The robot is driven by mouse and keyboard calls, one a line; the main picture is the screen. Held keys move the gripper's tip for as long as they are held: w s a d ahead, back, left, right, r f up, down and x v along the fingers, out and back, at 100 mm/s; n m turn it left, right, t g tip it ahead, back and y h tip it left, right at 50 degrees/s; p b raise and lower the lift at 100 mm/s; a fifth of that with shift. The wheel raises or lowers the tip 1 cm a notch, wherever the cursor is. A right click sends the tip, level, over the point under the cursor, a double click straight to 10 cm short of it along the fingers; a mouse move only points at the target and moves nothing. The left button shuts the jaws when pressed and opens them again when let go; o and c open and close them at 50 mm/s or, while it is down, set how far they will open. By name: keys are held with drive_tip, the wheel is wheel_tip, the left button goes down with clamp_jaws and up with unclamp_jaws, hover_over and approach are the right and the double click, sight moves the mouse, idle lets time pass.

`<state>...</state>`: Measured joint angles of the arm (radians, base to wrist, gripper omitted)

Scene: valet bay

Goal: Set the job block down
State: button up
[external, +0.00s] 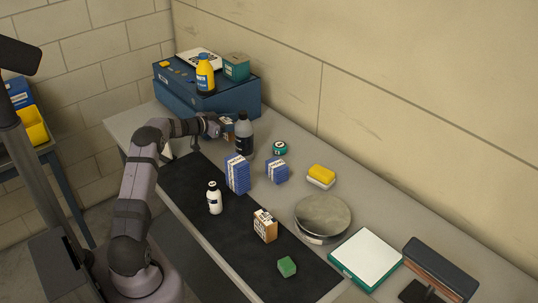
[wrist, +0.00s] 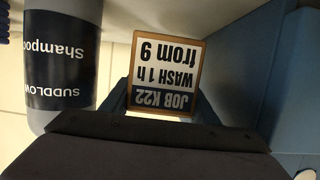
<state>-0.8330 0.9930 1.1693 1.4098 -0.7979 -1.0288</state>
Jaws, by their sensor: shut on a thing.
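My gripper (external: 220,126) is at the far end of the bench, in front of the blue case. It is shut on the job block (wrist: 165,75), a wooden-edged block whose white and dark label reads "JOB K22 WASH 1 h from 9", upside down in the wrist view. In the external view only a small part of the job block (external: 229,130) shows beside the jaws. Whether its underside touches the bench is unclear. The grey shampoo bottle (external: 244,136) stands close to the right of it; in the wrist view the bottle (wrist: 62,60) is at the left.
A blue case (external: 220,100) carries a yellow bottle and a teal box. Blue-and-white boxes (external: 237,174), a white bottle (external: 214,200), another labelled wooden block (external: 265,226) and a green block (external: 287,267) stand nearer. The black mat (external: 240,250) has bare areas.

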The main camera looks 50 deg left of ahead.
drive_tip(key=shift+f, duration=1.55)
drive_tip(key=shift+f, duration=0.15)
drive_tip(key=o, duration=1.2)
drive_tip(key=shift+s, duration=0.15)
drive_tip(key=b+v, duration=0.2)
drive_tip(key=v, duration=0.9)
drive_tip(key=shift+s+r, duration=0.3)
drive_tip(key=shift+s, duration=0.05)
